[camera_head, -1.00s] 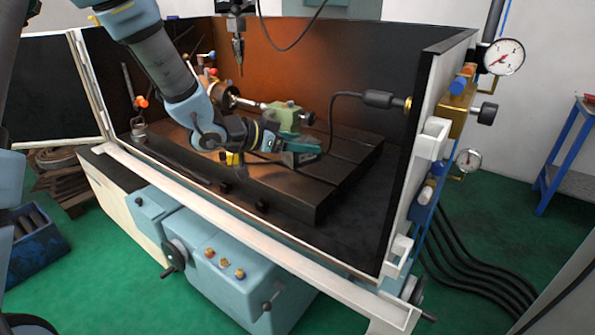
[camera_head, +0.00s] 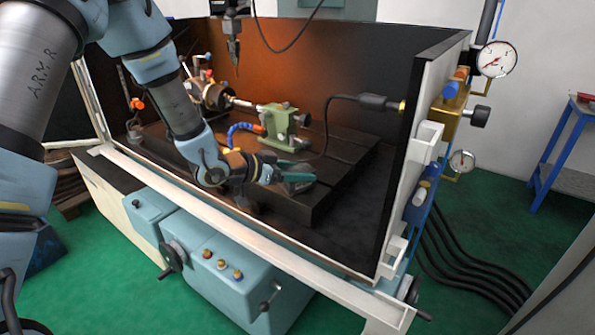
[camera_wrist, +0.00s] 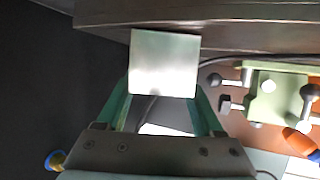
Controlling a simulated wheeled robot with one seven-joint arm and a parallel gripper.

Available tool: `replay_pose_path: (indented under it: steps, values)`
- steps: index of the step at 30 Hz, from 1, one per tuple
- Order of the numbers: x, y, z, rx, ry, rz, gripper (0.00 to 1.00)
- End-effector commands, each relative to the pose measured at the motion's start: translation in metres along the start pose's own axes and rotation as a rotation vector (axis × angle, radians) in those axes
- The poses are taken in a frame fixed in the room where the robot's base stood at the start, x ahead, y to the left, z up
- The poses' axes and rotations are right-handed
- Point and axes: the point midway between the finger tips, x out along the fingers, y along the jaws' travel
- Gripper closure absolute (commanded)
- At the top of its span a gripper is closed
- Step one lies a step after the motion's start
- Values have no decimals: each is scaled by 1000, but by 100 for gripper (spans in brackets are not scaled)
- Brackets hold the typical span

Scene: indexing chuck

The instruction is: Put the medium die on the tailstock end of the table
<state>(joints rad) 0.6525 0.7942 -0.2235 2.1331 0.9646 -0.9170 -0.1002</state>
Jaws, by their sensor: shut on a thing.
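My gripper (camera_head: 290,180) is shut on a smooth silver block, which I take to be the medium die (camera_wrist: 164,64). In the wrist view the die sits between the two teal fingers, its flat square face showing. In the head view the fingers largely hide the die. The gripper is near the front edge of the dark table (camera_head: 340,168), toward its right end; whether the die touches the table cannot be told. The green tailstock (camera_head: 280,125) stands on the table behind the gripper, and it also shows at right in the wrist view (camera_wrist: 272,97).
A chuck (camera_head: 215,97) is on the left of the table, with a blue hose (camera_head: 240,128) between it and the tailstock. A black cable (camera_head: 328,125) hangs behind the right end. The white front rail (camera_head: 250,245) and dark enclosure walls surround the table, whose right end looks clear.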

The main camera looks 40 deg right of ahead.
Motion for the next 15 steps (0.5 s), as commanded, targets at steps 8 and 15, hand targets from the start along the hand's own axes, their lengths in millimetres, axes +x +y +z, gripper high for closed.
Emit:
replay_pose_path:
  steps: [8,15]
  values:
    - [1,0,2,0,0,0,12]
    - [1,0,2,0,0,0,1]
